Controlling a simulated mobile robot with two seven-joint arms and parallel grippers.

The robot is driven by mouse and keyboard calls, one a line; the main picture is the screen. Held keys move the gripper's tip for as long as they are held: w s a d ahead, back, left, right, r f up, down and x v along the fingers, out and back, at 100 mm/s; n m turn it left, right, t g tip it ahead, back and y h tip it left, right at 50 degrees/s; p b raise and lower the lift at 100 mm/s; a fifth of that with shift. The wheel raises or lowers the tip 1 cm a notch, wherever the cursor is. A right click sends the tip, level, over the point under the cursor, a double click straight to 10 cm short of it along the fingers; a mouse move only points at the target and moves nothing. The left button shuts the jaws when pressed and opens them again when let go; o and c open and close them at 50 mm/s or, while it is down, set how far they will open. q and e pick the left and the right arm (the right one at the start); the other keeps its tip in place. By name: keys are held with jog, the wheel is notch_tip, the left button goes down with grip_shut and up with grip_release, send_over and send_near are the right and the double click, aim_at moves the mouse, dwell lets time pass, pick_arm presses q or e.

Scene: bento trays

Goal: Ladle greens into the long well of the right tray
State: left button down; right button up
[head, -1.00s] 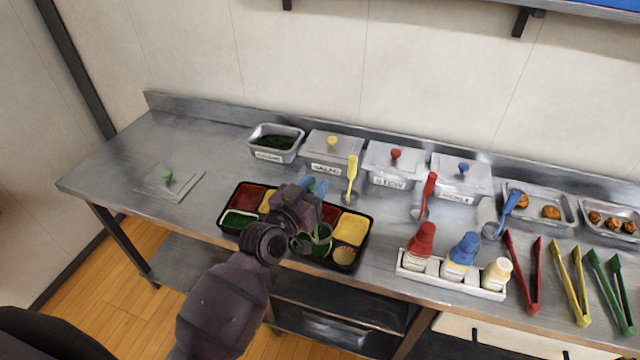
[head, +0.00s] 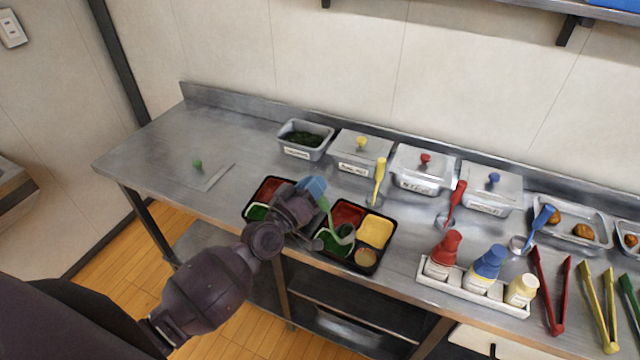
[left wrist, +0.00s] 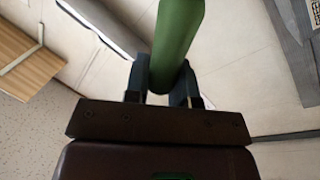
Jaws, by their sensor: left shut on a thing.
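My left gripper (head: 314,190) is shut on the green ladle (head: 331,217), above the gap between the two trays. Its green handle also shows between the fingers in the left wrist view (left wrist: 178,45). The ladle slants down to the right, its bowl over the middle of the right tray (head: 378,266); I cannot tell what the bowl holds. Green food (head: 330,242) shows in that tray's front left well. Its other wells hold red, yellow and a round tan item. The left tray (head: 246,213) is partly hidden by my gripper. My right gripper is out of view.
The open greens pan (head: 298,153) stands behind the trays. Its green-knobbed lid (head: 212,177) lies at the left. Lidded pans, a yellow ladle (head: 379,181), a red ladle (head: 455,203) and a bottle rack (head: 470,291) stand to the right. The table's left end is mostly clear.

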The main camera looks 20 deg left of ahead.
pick_arm(q)
jog(key=shift+a+f+n+b, duration=0.5)
jog(key=shift+a+f+b, duration=0.05)
jog(key=shift+b, duration=0.45)
jog(key=a+f+n+t+y+b, duration=0.1)
jog(key=a+f+n+y+b, duration=0.1)
jog(key=a+f+n+b, duration=0.5)
jog(key=n+b, duration=0.2)
jog(key=b, duration=0.3)
jog(key=shift+w+f+t+y, duration=0.15)
jog(key=shift+f+t+y, duration=0.15)
jog(key=shift+f+y, duration=0.1)
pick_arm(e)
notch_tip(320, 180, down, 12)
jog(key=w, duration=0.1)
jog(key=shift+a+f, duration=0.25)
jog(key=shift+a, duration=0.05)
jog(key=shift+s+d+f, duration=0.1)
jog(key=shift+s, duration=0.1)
pick_arm(q)
jog(key=shift+a, duration=0.15)
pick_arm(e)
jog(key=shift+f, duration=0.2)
